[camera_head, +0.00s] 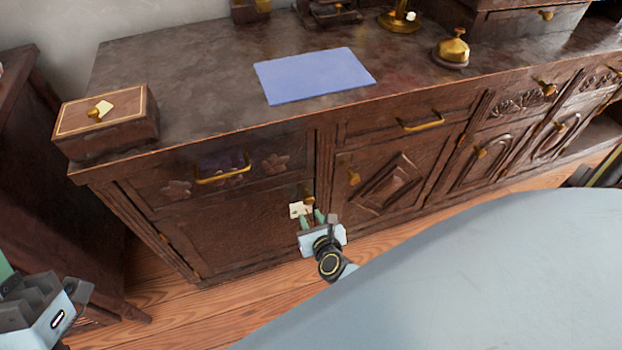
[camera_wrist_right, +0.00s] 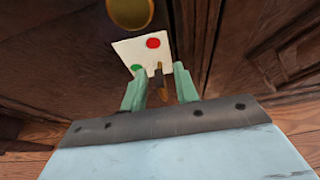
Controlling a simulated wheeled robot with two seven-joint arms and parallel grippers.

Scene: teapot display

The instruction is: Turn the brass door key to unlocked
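The brass door key (camera_wrist_right: 157,90) shows in the right wrist view, in front of a white plate (camera_wrist_right: 130,52) with a red dot at upper right and a green dot at lower left. The plate also shows on the lower cabinet door in the head view (camera_head: 296,209). My right gripper (camera_wrist_right: 160,87) has its green fingers apart, one on each side of the key, with gaps visible. It also shows low before the door in the head view (camera_head: 312,220). What seems to be my left gripper is cut off at the head view's left edge; its fingers' state is unclear.
A brass knob (camera_wrist_right: 130,12) sits just above the plate. The wooden sideboard (camera_head: 215,95) carries a small box (camera_head: 105,125), a blue mat (camera_head: 313,75) and a brass bell (camera_head: 452,50). A drawer with a brass handle (camera_head: 223,177) is above the door.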

